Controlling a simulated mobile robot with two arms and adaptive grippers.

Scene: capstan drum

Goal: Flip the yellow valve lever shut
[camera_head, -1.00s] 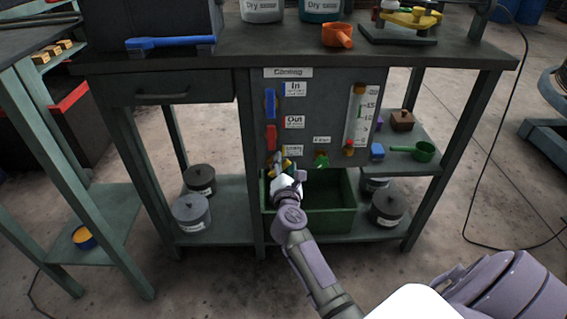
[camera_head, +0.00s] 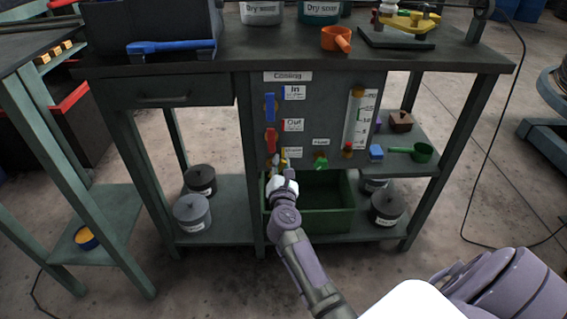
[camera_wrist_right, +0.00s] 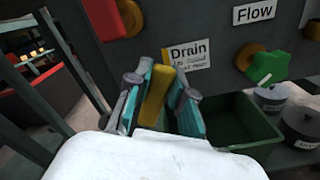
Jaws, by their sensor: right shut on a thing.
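The yellow valve lever (camera_wrist_right: 156,96) sits below the Drain label (camera_wrist_right: 188,54) on the grey panel. In the right wrist view it stands between the two teal-padded fingers of my right gripper (camera_wrist_right: 160,102), which is shut on it. The lever slants slightly, its top leaning right in that view. In the head view the lever (camera_head: 284,160) is small and partly hidden by my right gripper (camera_head: 279,168) at the panel's lower left. My left gripper is in neither view.
The blue In lever (camera_head: 270,106) and red Out lever (camera_head: 270,139) are above on the same panel. The green Flow knob (camera_head: 321,163) is to the right. A green bin (camera_head: 335,220) stands below the panel, close under my gripper. Lidded pots (camera_head: 192,212) stand on the lower shelf.

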